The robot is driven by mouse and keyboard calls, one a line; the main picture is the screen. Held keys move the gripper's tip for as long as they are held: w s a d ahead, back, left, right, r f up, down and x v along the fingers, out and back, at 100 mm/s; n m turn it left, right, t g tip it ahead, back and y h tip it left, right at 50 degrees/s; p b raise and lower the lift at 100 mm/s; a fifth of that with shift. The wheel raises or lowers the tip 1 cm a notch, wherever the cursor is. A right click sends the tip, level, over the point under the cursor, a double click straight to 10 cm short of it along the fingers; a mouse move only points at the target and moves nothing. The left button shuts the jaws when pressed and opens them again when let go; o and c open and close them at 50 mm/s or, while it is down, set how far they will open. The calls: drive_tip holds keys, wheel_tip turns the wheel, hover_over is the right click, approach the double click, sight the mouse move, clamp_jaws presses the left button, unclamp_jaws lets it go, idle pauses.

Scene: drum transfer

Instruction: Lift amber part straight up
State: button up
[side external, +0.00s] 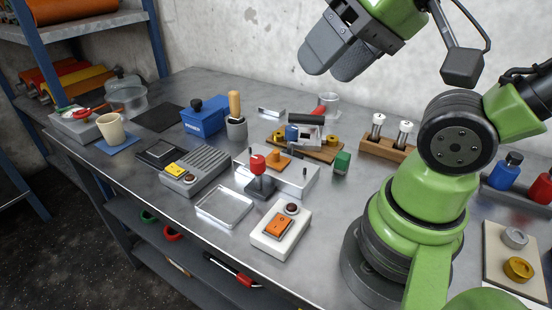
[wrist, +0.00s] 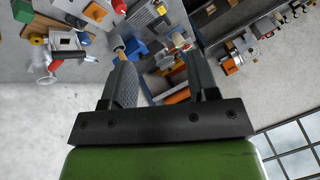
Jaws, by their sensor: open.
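An orange, amber-looking part (side external: 277,159) with a small knob sits on the pale metal block (side external: 298,180) in the middle of the bench. I take it to be the amber part, and it seems to show near the top edge of the wrist view (wrist: 95,12). My gripper (side external: 325,65) is high above the back of the bench, well apart from the part. In the wrist view its two fingers (wrist: 158,78) are spread with nothing between them.
A red-knobbed lever (side external: 258,165) stands close in front of the block. A white box with an orange switch (side external: 278,229) and an empty tray (side external: 225,206) are nearer the front edge.

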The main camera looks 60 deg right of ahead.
drive_tip(key=shift+c, duration=0.6)
